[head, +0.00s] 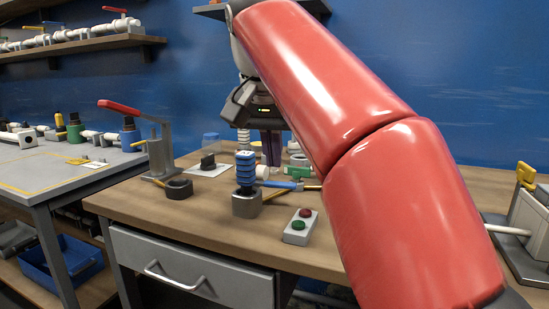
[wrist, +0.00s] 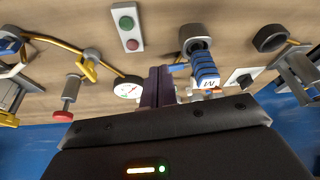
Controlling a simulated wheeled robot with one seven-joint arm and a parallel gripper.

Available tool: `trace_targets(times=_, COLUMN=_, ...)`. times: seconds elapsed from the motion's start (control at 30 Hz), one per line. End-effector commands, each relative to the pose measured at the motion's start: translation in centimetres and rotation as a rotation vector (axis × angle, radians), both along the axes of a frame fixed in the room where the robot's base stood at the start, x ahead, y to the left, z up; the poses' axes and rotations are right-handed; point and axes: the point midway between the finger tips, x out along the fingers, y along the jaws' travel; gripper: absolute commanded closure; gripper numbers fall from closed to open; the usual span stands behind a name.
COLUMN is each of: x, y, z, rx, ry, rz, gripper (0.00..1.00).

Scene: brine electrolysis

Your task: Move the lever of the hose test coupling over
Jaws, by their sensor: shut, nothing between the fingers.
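My gripper (head: 271,150) points down over the back of the bench, partly behind my red arm. In the wrist view its dark fingers (wrist: 158,85) are together and empty. A fitting with a short yellow lever (wrist: 88,68) stands to their left, apart from them, on a yellow hose (wrist: 52,42). It may be the hose test coupling, but the frames do not settle this. My arm seems to hide it in the head view. A clamp stand (head: 158,150) with a long red lever (head: 118,106) stands at the bench's left end.
A blue ribbed piece (head: 246,168) stands upright in a grey cup (head: 246,204), close beside the fingers in the wrist view. A white gauge (wrist: 127,88) lies on their other side. A button box (head: 300,227) and a dark ring (head: 180,188) sit nearer the bench front.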

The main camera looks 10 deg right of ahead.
Motion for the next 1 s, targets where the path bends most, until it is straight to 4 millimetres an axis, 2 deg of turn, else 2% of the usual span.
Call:
trace_targets(times=0.03, x=0.2, y=-0.2, z=-1.4, rx=0.0, ry=0.003, rz=0.001, gripper=1.0)
trace_targets(times=0.1, x=0.8, y=-0.4, z=-2.8, rx=-0.001, ry=0.005, rz=0.001, gripper=1.0)
trace_targets(times=0.37, x=2.6, y=-1.3, z=-7.8, rx=0.001, ry=0.003, rz=0.001, gripper=1.0)
trace_targets(times=0.6, x=5.6, y=-2.8, z=-7.4, rx=-0.001, ry=0.002, rz=-0.004, gripper=1.0)
trace_targets(times=1.0, x=6.3, y=-3.1, z=-7.5, rx=0.001, ry=0.0, rz=0.0, gripper=1.0)
